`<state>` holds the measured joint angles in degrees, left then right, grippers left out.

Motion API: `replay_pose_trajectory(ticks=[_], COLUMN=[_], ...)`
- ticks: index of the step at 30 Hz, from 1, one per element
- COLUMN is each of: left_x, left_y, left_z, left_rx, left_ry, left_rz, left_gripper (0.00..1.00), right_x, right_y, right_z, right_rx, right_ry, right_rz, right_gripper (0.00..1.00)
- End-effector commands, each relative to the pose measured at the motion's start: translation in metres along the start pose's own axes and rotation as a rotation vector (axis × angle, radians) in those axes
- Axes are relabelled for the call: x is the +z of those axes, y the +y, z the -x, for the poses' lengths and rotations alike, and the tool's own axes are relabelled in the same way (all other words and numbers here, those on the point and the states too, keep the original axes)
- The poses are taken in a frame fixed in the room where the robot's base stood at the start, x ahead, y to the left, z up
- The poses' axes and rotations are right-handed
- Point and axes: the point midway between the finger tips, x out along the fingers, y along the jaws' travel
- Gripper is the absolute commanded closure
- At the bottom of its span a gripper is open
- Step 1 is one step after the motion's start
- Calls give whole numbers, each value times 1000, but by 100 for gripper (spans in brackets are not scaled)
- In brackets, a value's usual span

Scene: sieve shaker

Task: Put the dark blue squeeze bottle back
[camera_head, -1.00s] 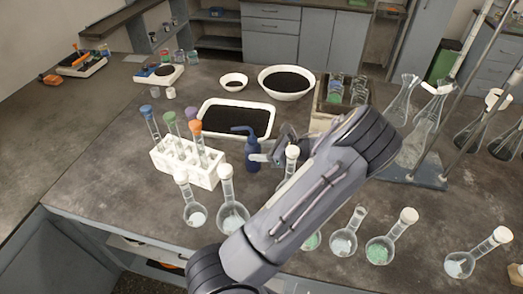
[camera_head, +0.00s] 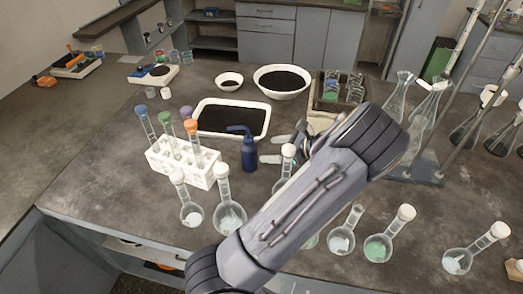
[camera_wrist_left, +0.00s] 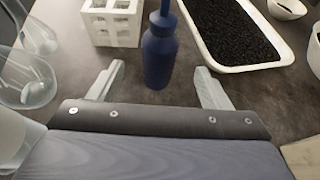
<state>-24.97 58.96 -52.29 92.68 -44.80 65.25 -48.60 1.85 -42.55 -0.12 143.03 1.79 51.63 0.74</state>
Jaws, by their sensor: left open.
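The dark blue squeeze bottle (camera_head: 249,153) stands upright on the dark bench, between the white test tube rack and the white tray of dark grains. My left gripper (camera_head: 269,149) is open and empty, just right of the bottle in the head view, with a small gap. In the left wrist view the bottle (camera_wrist_left: 159,50) stands ahead, beyond my open left gripper (camera_wrist_left: 158,70), with no finger touching it. Its upper end is cut off there. My right gripper is not in view.
The rack (camera_head: 184,163) holds several capped tubes left of the bottle. The tray (camera_head: 234,103) lies behind it. Several stoppered flasks (camera_head: 229,215) stand along the near edge. Glassware and a metal stand (camera_head: 440,170) are at the right.

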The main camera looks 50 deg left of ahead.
Motion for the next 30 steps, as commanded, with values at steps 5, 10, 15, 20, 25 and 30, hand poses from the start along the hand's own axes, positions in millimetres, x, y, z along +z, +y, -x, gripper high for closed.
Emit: replay_pose_trajectory(ticks=[5, 10, 15, 20, 25, 30], left_x=[-1, 0, 0, 0, 0, 0], left_y=[-1, -1, 0, 0, 0, 0], left_z=[36, 54, 59, 59, 58, 58], left_rx=[-3, -1, 1, 1, 1, 1], left_ry=[2, 1, 0, 0, 0, 0], left_rz=[2, 1, 1, 1, 1, 1], left_gripper=[29, 29, 29, 29, 29, 29], right_x=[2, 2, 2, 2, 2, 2], right_y=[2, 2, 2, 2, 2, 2], right_z=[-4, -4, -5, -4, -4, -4], right_rx=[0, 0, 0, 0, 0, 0], right_ry=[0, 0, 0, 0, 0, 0], right_rz=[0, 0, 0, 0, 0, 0], right_gripper=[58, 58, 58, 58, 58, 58])
